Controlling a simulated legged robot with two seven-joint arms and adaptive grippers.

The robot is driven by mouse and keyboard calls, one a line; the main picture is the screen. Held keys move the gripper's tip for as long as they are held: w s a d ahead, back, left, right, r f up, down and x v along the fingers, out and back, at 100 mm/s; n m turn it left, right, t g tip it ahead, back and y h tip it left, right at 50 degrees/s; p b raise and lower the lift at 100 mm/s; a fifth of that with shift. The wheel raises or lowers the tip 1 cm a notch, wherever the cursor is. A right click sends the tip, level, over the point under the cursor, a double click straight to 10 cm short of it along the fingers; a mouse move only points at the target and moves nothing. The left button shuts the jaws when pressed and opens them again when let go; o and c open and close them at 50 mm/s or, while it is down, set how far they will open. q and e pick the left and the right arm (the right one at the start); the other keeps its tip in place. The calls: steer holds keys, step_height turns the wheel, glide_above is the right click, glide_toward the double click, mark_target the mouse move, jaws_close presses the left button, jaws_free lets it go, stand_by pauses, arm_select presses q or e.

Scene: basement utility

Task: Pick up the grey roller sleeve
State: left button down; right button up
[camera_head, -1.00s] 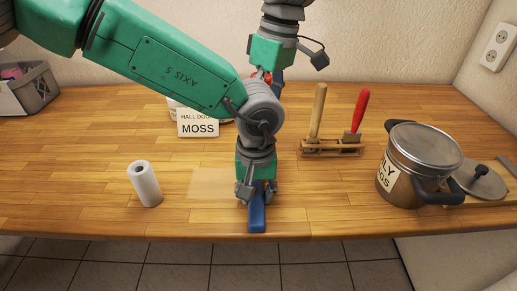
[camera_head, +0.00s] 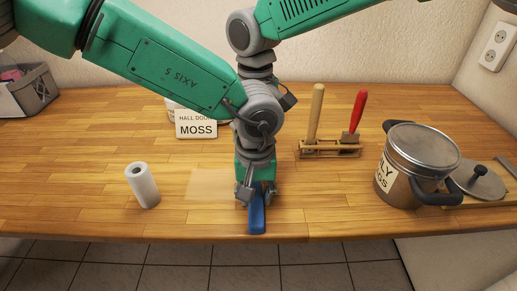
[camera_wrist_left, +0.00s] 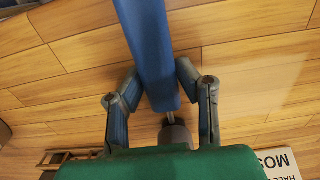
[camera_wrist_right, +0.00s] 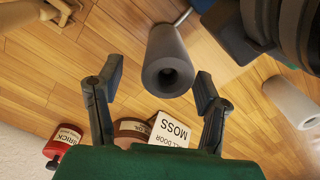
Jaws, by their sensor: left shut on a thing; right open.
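My left gripper (camera_head: 256,193) is shut on the blue handle (camera_head: 257,219) of a paint roller near the table's front edge. The handle also shows between its fingers in the left wrist view (camera_wrist_left: 150,45). The grey roller sleeve (camera_wrist_right: 167,62) shows in the right wrist view, its hollow end facing that camera and a metal rod at its far end. My right gripper (camera_wrist_right: 157,80) is open, its fingers on either side of the sleeve's near end; I cannot tell whether they touch it. In the head view my left wrist hides the sleeve and right gripper.
A white roll (camera_head: 143,185) stands to the left. A MOSS card (camera_head: 197,124) and a red BRICK can (camera_wrist_right: 64,142) are farther back. A wooden rack (camera_head: 330,149) with upright handles and a steel pot (camera_head: 412,168) stand to the right. A grey basket (camera_head: 28,90) is back left.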

steer(key=f, duration=0.4)
steer(key=shift+s+d+f, duration=0.3)
steer(key=shift+d, duration=0.05)
steer(key=shift+a+f, duration=0.1)
steer(key=shift+f, duration=0.15)
steer(key=c, duration=1.2)
step_height(320, 180, up, 9)
steer(key=shift+r, duration=0.1)
jaws_close()
steer(key=shift+r, duration=0.5)
